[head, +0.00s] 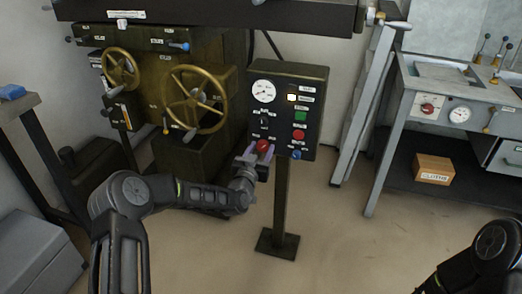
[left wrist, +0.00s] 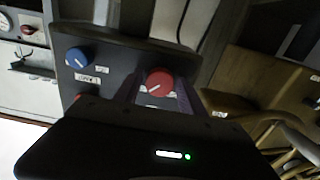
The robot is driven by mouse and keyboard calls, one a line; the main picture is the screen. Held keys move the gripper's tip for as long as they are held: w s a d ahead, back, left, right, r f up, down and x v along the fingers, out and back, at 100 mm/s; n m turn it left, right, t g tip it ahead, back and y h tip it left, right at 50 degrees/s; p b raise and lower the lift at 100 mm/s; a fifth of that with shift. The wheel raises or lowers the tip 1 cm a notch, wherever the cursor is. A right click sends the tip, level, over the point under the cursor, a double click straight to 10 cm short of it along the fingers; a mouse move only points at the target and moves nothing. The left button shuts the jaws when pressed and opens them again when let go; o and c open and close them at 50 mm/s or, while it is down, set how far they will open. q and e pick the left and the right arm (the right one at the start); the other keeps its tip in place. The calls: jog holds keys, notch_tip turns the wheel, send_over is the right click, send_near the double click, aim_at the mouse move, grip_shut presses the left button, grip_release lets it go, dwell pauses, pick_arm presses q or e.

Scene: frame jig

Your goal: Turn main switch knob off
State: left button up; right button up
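A dark control panel (head: 287,80) stands on a post. At its lower left is a red knob (head: 263,146) with a white pointer line. The knob also shows in the left wrist view (left wrist: 158,82). My left gripper (head: 261,156) is at this knob, its two purple fingers standing on either side of it. The fingers look open around the knob; I cannot make out firm contact. The labels are too small to read, so I cannot confirm which knob is the main switch. Only part of my right arm shows at the lower right; its gripper is out of view.
A blue knob (head: 296,154) sits right of the red one, below a red button (head: 298,134) and a green button (head: 301,116). A machine with brass handwheels (head: 194,99) stands close on the left. A grey bench (head: 400,110) stands right; floor between is clear.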

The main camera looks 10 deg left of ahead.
pick_arm(q)
grip_shut()
pick_arm(e)
jog(key=shift+f, duration=0.15)
